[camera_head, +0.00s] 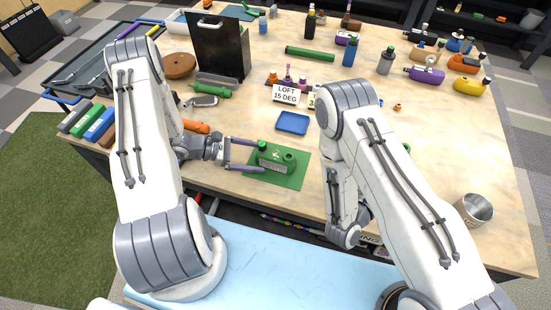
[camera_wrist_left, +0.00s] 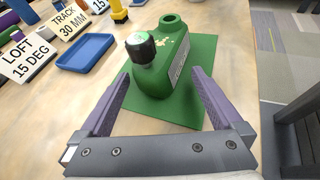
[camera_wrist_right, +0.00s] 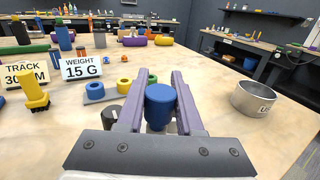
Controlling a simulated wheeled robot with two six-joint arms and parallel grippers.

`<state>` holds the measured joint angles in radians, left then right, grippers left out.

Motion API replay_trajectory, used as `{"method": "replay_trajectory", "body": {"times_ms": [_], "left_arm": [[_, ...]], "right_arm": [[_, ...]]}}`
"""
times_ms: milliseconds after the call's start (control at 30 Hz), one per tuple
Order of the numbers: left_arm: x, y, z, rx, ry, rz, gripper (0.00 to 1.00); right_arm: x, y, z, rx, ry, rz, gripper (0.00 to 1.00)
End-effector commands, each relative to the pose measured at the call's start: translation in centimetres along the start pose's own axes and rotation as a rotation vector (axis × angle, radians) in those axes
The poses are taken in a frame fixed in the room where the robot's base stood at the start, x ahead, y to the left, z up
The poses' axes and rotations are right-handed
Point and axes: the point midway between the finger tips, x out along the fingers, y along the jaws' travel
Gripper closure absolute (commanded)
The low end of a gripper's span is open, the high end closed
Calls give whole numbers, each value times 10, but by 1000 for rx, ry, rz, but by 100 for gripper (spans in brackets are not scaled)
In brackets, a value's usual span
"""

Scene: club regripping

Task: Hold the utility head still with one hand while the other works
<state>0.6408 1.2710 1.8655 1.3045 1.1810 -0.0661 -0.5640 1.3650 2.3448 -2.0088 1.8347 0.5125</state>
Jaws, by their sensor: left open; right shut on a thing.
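The green utility head (camera_head: 276,158) sits on a green mat (camera_head: 290,181) near the table's front edge. In the left wrist view the head (camera_wrist_left: 160,80) shows a black round cap (camera_wrist_left: 140,47) and an open round socket (camera_wrist_left: 171,20). The right fingers are hidden in the head view.
A blue tray (camera_head: 292,123) lies behind the mat, near the "LOFT 15 DEG" sign (camera_head: 286,94). A metal cup (camera_head: 474,209) stands at the right front. Coloured bottles and heads stand at the back right. Bare tabletop (camera_head: 440,130) lies at the right.

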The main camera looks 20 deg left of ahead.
Motion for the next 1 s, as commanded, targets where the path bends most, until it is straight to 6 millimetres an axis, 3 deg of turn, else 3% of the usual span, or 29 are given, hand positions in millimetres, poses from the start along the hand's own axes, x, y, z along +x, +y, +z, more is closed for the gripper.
{"method": "replay_trajectory", "body": {"times_ms": [100, 300, 667, 700, 867, 1000], "left_arm": [[17, -1, -1, -1, 0, -3, 0], [32, -1, 0, -1, 0, -2, 0], [35, 0, 0, -1, 1, 0, 0], [35, 0, 0, -1, 1, 0, 8], [35, 0, 0, -1, 1, 0, 69], [35, 0, 0, -1, 2, -1, 71]], "right_arm": [[0, 0, -4, 0, 0, -1, 100], [0, 0, -6, 0, 0, 0, 100], [0, 0, -6, 0, 0, 0, 100], [0, 0, -6, 0, 0, 0, 100], [0, 0, -6, 0, 0, 0, 100], [0, 0, -6, 0, 0, 0, 100]]}}
